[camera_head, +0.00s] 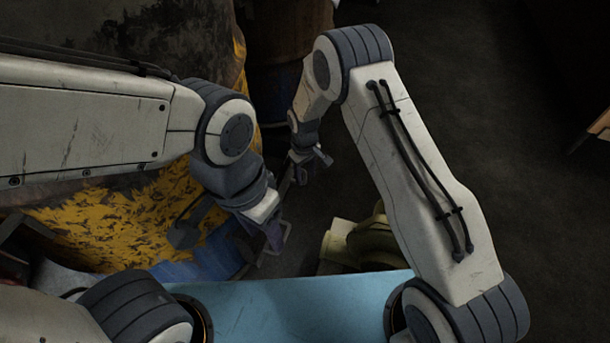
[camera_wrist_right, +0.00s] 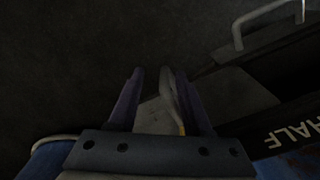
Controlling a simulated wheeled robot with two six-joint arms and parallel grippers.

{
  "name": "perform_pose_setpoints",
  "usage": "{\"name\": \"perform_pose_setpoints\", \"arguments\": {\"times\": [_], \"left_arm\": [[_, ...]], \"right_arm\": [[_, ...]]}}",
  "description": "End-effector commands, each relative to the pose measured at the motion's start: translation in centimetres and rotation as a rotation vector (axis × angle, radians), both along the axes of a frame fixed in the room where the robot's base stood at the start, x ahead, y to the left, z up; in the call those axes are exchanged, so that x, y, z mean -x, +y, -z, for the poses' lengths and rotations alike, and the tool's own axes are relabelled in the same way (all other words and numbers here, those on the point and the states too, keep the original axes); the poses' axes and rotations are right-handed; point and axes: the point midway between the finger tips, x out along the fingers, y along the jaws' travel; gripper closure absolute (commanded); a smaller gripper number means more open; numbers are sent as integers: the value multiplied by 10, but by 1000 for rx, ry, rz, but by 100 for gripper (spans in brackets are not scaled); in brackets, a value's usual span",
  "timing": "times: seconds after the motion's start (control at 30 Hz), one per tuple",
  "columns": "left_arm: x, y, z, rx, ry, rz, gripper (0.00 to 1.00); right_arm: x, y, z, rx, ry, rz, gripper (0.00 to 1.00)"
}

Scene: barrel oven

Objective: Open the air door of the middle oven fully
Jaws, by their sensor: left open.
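The oven barrel with worn yellow paint (camera_head: 120,225) stands at the left in the head view. The right wrist view shows a grey flat plate (camera_wrist_right: 238,95), a dark panel marked "HALF" (camera_wrist_right: 290,132) and a metal bar handle (camera_wrist_right: 262,18); I cannot tell which part is the air door. My right gripper (camera_head: 310,168) is open, beside the barrel. Its fingers (camera_wrist_right: 158,88) are apart in its wrist view, with a thin pale strip (camera_wrist_right: 173,98) showing near the right finger. My left gripper (camera_head: 274,238) is open, low in front of the barrel; its fingertips are partly unclear.
A brown barrel with a blue lower part (camera_head: 275,90) stands further back. A pale yellow machine part (camera_head: 352,243) is on the floor near the centre. Dark floor (camera_head: 490,130) lies open at the right.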

Motion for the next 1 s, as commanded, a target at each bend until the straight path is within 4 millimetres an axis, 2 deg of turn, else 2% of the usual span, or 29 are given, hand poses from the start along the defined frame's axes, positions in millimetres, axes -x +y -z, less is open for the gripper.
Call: {"name": "perform_pose_setpoints", "arguments": {"times": [0.47,0.57,0.8,1.0], "left_arm": [[0,0,-4,0,0,0,50],[0,0,-14,0,0,0,50],[0,0,-43,0,0,0,50],[0,0,-57,0,0,0,50]], "right_arm": [[0,1,-7,-2,-2,-1,55],[0,2,-21,-2,-2,-1,55],[0,3,-71,-2,-3,-1,55],[1,3,-98,-1,-2,0,55]]}}
